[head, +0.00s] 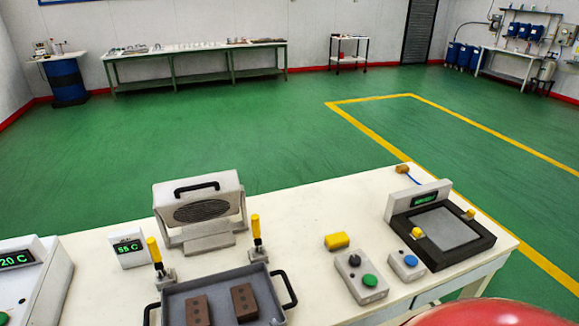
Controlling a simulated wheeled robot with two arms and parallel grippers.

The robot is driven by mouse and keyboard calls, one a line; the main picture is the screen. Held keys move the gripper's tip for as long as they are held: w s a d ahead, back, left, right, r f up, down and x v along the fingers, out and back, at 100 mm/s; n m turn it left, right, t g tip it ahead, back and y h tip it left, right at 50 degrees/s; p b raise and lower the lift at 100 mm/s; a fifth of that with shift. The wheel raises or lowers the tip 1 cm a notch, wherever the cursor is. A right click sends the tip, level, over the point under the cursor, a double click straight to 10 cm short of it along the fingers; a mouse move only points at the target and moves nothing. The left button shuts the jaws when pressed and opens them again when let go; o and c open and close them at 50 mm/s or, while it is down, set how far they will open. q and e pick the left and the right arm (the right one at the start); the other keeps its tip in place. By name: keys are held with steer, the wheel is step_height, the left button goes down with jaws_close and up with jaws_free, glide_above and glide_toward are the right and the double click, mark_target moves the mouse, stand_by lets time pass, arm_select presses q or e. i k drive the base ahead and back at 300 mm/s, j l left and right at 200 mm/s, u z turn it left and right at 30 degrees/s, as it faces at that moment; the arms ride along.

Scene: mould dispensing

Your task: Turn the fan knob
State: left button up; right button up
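A pale grey box fan or heater (182,226) with a black carry handle and a dark round grille stands at the back of the white table, left of the middle. No knob shows on its visible front. A small grey control box (375,292) at the table's front carries a black knob (354,260) and a green button (369,280). I cannot tell from this view whether that knob belongs to the fan. Neither of my grippers is in view.
A grey tray (262,275) with black handles holds brown blocks (243,301) between yellow-handled clamps (256,232). A box with a blue button (407,265), a yellow block (336,241) and a dark-framed device (477,247) are right. Displays (128,246) stand left.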

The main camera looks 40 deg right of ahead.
mark_target(355, 259)
steer(key=z, duration=1.65)
